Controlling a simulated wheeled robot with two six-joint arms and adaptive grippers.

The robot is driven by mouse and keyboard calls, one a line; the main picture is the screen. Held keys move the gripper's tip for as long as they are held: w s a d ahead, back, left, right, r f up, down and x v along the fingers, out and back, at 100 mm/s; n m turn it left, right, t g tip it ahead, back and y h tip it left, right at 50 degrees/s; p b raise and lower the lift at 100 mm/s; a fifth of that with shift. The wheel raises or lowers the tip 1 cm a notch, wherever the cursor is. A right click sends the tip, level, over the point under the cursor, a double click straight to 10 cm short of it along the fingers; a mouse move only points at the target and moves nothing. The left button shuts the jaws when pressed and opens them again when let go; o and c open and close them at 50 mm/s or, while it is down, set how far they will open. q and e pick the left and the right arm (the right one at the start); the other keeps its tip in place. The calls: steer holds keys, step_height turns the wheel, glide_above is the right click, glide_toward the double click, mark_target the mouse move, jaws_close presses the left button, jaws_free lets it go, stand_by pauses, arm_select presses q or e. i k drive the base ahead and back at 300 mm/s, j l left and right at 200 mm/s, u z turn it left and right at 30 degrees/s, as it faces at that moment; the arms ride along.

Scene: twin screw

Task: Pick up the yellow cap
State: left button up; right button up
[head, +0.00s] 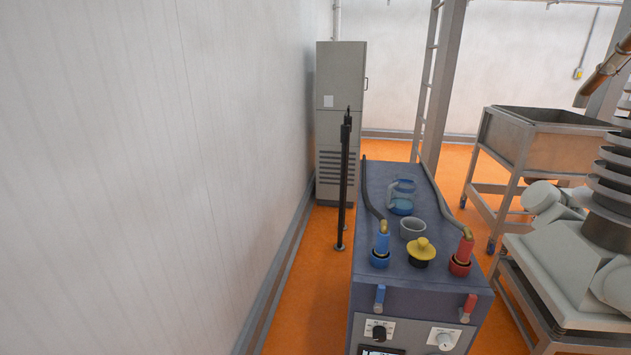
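The yellow cap (422,245) sits upright on the top of a dark blue machine cabinet (385,290), near its front edge. It has a small yellow knob above a wider yellow disc, and a dark part shows under it. A grey round open neck (412,228) stands just behind it on the same top. The cap lies between a blue hose fitting (381,246) on its left and a red hose fitting (462,255) on its right. Neither of my grippers shows in the head view.
A clear jug (402,198) with blue contents stands behind the neck. Dark hoses run along both sides of the top. A black post (344,185) and grey cabinet (340,120) stand behind left. A wall borders the left; machinery (570,265) crowds the right.

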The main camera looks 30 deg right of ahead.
mark_target(420, 250)
steer(key=z, duration=1.75)
steer(key=i+l+u, duration=0.15)
steer(key=i+l, duration=0.4)
steer(key=l, duration=0.15)
steer(key=u, duration=1.6)
